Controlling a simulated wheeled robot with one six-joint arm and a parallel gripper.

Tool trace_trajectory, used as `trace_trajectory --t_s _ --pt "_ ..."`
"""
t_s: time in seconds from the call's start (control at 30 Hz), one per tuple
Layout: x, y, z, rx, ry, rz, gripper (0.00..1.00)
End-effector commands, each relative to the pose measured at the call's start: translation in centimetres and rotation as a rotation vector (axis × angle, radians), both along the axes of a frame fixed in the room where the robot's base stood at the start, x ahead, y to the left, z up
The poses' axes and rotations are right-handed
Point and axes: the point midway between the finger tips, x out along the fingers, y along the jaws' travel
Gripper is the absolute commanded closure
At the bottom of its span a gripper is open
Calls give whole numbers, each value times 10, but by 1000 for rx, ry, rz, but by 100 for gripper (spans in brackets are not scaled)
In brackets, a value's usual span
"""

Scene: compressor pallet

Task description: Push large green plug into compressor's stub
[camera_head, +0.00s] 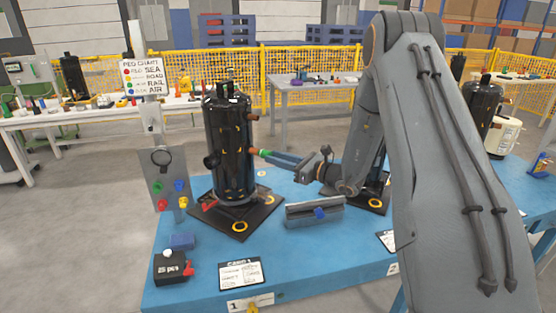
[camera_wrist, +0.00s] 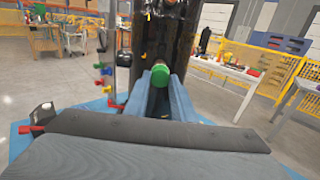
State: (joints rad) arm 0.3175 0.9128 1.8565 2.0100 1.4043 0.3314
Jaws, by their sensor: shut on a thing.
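The black compressor (camera_head: 229,140) stands upright on a dark square base on the blue table. Its copper-coloured stub (camera_head: 253,151) points right, towards my gripper. My gripper (camera_head: 270,155) reaches in from the right with its long blue-grey fingers shut on the green plug (camera_head: 264,153). The plug is at the stub's open end, in line with it; I cannot tell how deep it sits, if at all. In the wrist view, the green plug (camera_wrist: 160,75) shows between the fingertips (camera_wrist: 162,82), in front of the black compressor body (camera_wrist: 160,35); the stub is hidden there.
A grey vise-like block (camera_head: 314,212) stands below my gripper. A peg panel (camera_head: 165,185) with coloured plugs stands left of the compressor. A second compressor (camera_head: 482,105) stands at right, behind my arm.

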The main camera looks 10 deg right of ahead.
Motion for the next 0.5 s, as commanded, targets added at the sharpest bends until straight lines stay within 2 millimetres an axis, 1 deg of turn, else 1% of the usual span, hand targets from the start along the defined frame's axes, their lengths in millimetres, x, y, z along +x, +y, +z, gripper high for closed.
trace_trajectory --t_s 0.5 --pt "5 5 0 1 -1 0 100"
